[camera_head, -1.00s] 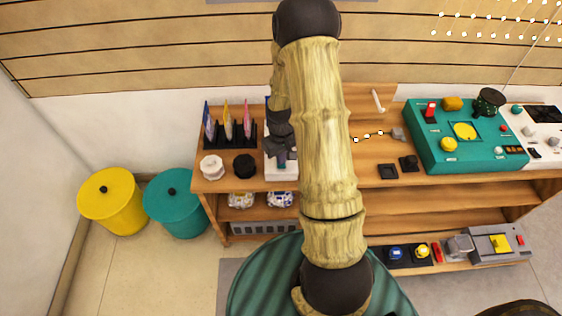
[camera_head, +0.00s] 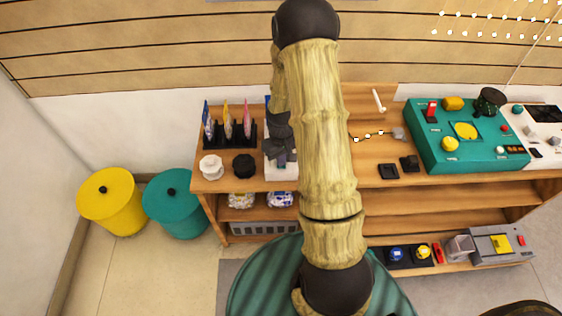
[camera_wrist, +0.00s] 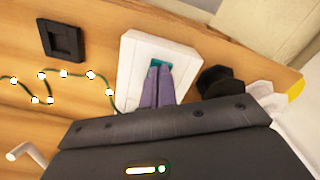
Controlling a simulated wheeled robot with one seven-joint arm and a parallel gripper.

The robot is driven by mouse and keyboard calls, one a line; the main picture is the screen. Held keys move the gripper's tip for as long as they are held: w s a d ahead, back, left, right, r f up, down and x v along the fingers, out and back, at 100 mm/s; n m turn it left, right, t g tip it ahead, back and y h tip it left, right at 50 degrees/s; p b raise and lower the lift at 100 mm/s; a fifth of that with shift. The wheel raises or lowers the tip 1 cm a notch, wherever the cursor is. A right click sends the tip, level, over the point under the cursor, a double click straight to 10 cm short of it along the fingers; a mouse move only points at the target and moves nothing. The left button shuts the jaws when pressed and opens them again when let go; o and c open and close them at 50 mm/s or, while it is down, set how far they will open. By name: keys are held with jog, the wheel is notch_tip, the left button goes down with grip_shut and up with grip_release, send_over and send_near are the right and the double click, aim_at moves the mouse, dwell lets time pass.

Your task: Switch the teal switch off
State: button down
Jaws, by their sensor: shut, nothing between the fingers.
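The teal switch (camera_wrist: 160,64) is set in a white plate (camera_wrist: 132,72) on the wooden shelf top. In the wrist view only a strip of teal shows beyond my fingertips, which cover the rest. My gripper (camera_wrist: 158,72) is shut and empty, its two purple-grey fingers together, tips over the switch. I cannot tell whether they touch it or which way it is tilted. In the head view the white plate (camera_head: 280,174) shows beside my arm, with my gripper (camera_head: 283,162) over it; the switch is hidden there.
A black octagonal knob (camera_head: 244,166) and a white one (camera_head: 211,167) stand left of the plate. A black rack (camera_head: 230,136) with coloured cards is behind them. A black square frame (camera_wrist: 62,40) and a string of lights (camera_wrist: 66,74) lie nearby.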

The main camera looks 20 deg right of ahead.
jog(key=shift+f, duration=0.25)
jog(key=shift+r+p, duration=3)
jog(key=shift+r, duration=0.6)
jog(key=shift+f, duration=0.1)
